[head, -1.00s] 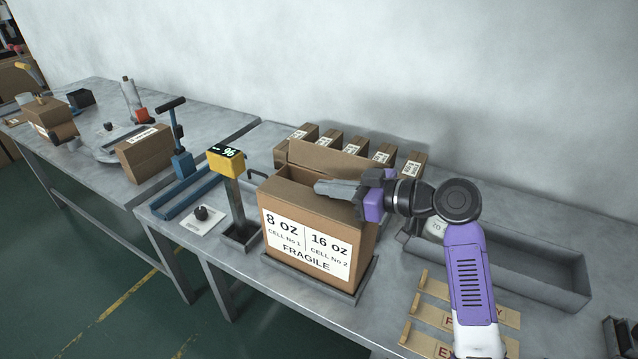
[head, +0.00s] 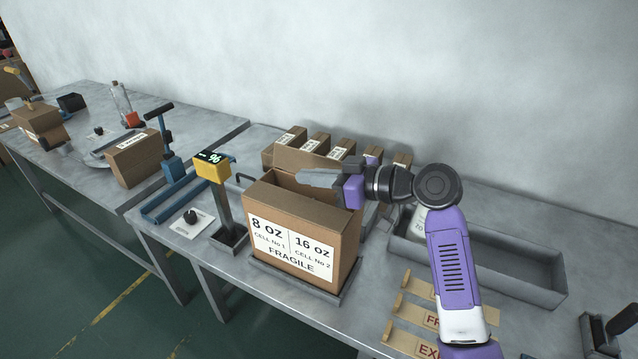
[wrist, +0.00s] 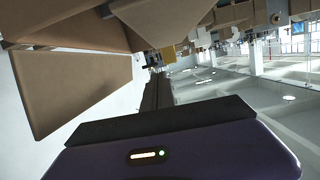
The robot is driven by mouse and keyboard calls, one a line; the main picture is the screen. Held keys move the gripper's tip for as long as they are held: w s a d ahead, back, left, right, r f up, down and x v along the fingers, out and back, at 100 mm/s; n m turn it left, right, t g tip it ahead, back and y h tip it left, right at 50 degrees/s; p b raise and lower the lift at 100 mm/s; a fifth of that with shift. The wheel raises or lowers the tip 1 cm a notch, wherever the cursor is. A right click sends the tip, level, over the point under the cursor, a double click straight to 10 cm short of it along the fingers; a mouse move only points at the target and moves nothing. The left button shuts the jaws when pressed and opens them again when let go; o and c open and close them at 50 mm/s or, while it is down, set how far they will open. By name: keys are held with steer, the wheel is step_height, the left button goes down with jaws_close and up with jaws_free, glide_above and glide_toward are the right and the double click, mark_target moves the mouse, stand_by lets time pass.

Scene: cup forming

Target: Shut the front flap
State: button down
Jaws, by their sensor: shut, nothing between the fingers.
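The labelled cardboard box (head: 290,250) stands on the grey bench in the head view. Its front flap (head: 300,211) appears folded inward over the front part of the top; how flat it lies is hard to tell. The back flap (head: 300,160) stands up, and a dark gap shows between the two. My gripper (head: 300,176) is shut and empty, above the rear part of the box top, fingers pointing left. Whether it touches a flap I cannot tell. In the wrist view the shut dark fingers (wrist: 157,92) extend beside brown cardboard panels (wrist: 75,90).
Several small boxes (head: 285,143) stand behind the box near the wall. A yellow-headed display post (head: 211,167) stands close on the left. A grey bin (head: 500,268) and flat labelled pieces (head: 415,315) lie at the right.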

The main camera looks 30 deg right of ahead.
steer(key=b+v, duration=0.2)
steer(key=v, duration=0.6)
steer(key=shift+s+d, duration=0.2)
steer(key=shift+s, duration=0.15)
steer(key=shift+s+d+r, duration=0.2)
steer(key=shift+s+d, duration=0.1)
steer(key=shift+s, duration=0.2)
steer(key=shift+w+d+r, duration=0.1)
steer(key=shift+r, duration=0.05)
steer(key=w+d+r+m+t+h, duration=0.2)
steer(key=d+r+m+t+h, duration=0.1)
steer(key=d+m+t+h, duration=0.3)
steer(key=s+f+m+h, duration=0.6)
steer(key=s+f, duration=0.2)
steer(key=f, duration=0.1)
steer(key=s+a+f+n+g+y, duration=0.1)
steer(key=s+a+f, duration=0.2)
steer(key=s, duration=0.7)
steer(key=s+a+f+n+g+y, duration=0.1)
steer(key=s+a+f+n, duration=0.1)
steer(key=s+a+f, duration=0.2)
steer(key=s+a+f+n+g, duration=0.1)
steer(key=s+a, duration=0.6)
steer(key=s, duration=1.1)
step_height(320, 180, down, 3)
steer(key=shift+s+a+r+n+y, duration=0.15)
steer(key=shift+s+a+n+y, duration=0.1)
steer(key=shift+a+n+y, duration=0.2)
